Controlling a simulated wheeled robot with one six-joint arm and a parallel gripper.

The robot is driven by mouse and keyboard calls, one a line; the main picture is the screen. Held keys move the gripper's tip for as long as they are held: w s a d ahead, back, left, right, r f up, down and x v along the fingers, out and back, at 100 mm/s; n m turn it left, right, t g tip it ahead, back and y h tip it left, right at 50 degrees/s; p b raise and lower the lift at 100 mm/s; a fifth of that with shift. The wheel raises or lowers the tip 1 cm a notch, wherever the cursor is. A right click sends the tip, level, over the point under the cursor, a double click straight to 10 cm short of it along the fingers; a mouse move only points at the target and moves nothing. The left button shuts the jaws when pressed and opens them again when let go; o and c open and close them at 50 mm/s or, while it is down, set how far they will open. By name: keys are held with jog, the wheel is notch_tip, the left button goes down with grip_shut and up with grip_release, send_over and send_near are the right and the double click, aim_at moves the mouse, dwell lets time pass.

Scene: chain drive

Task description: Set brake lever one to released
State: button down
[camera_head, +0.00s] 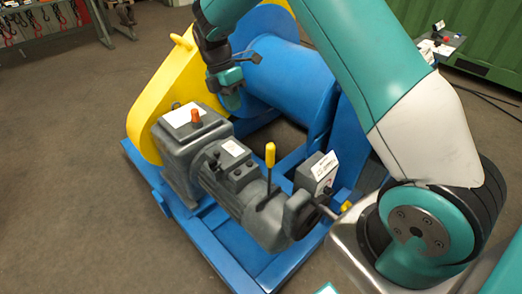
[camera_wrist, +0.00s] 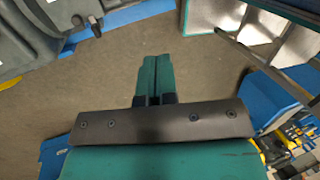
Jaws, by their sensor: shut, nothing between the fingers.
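A lever with a yellow grip (camera_head: 270,155) stands nearly upright on a dark rod beside the grey motor (camera_head: 238,185). No readable label tells me whether this is brake lever one, or which position is released. My gripper (camera_head: 233,101) hangs in front of the blue drum, above and left of the lever and apart from it. In the wrist view its teal fingers (camera_wrist: 154,72) are together with nothing between them. The lever cannot be made out in the wrist view.
A yellow guard (camera_head: 160,95) and a blue drum (camera_head: 300,80) stand behind the grey gearbox (camera_head: 180,140), which bears an orange knob (camera_head: 195,116). A box with a white plate (camera_head: 324,166) sits right of the lever. Bare floor (camera_head: 75,190) lies left.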

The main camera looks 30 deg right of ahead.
notch_tip(320, 180, down, 6)
jog(key=w+d+n, duration=0.2)
jog(key=shift+d+g, duration=0.35)
jog(key=shift+g, duration=0.05)
jog(key=shift+f, duration=0.15)
jog(key=s+d+f+p, duration=0.1)
jog(key=s+d+f, duration=0.2)
jog(key=s+f, duration=0.4)
jog(key=shift+f, duration=1.05)
